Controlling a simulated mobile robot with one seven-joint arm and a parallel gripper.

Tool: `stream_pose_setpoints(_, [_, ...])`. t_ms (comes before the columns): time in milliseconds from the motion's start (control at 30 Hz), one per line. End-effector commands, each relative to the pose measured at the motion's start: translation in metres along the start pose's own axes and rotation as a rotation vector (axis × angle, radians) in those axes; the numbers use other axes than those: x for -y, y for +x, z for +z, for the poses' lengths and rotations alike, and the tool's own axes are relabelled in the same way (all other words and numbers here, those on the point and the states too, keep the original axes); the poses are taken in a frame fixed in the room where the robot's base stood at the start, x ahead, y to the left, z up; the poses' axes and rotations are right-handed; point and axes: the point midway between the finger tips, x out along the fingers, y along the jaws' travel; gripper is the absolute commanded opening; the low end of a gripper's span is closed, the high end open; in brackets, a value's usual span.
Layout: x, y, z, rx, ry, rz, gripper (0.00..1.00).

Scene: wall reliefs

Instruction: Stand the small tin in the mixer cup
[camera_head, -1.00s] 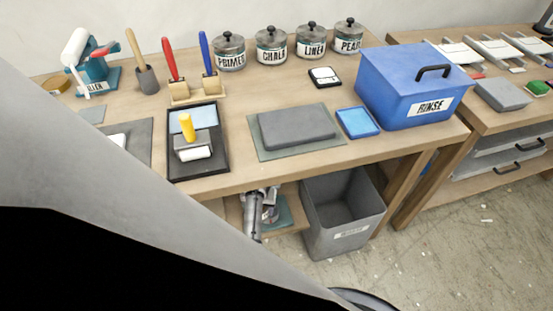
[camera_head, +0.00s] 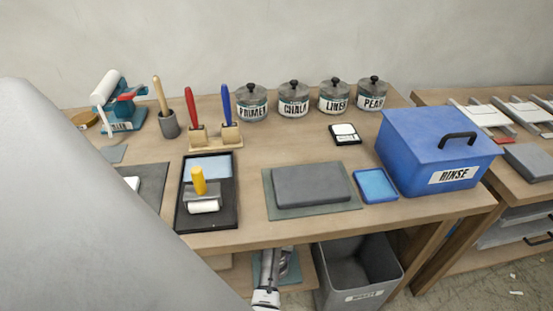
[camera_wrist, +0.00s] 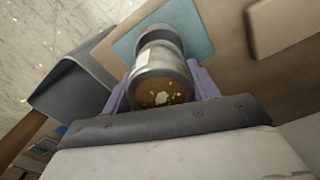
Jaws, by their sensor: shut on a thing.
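The small tin (camera_wrist: 160,75) shows in the wrist view as a short metal cylinder with a pale label and a speckled brown end towards the camera. My gripper (camera_wrist: 162,92) is shut on it, with a purple finger at each side. In the head view my gripper (camera_head: 272,272) is low, below the workbench's front edge, by the under-shelf. A grey and red part shows just beyond the tin; I cannot tell what it is. I cannot pick out the mixer cup for certain. A teal device (camera_head: 122,108) with a white cylinder stands at the back left.
A teal mat (camera_wrist: 198,35) lies on the under-shelf (camera_wrist: 225,65) beyond the tin. A grey bin (camera_head: 362,280) stands right of my gripper. The workbench (camera_head: 310,232) overhangs it, carrying trays, several jars and a blue rinse box (camera_head: 425,150). My pale body part hides the left.

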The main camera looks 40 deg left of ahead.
Motion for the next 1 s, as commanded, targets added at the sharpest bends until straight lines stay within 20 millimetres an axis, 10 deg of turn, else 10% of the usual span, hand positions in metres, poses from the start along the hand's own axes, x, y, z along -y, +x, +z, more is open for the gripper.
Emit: stream_pose_setpoints(1000, [-0.001, 0.062, 0.001, 0.001, 0.000, 0.001, 0.28])
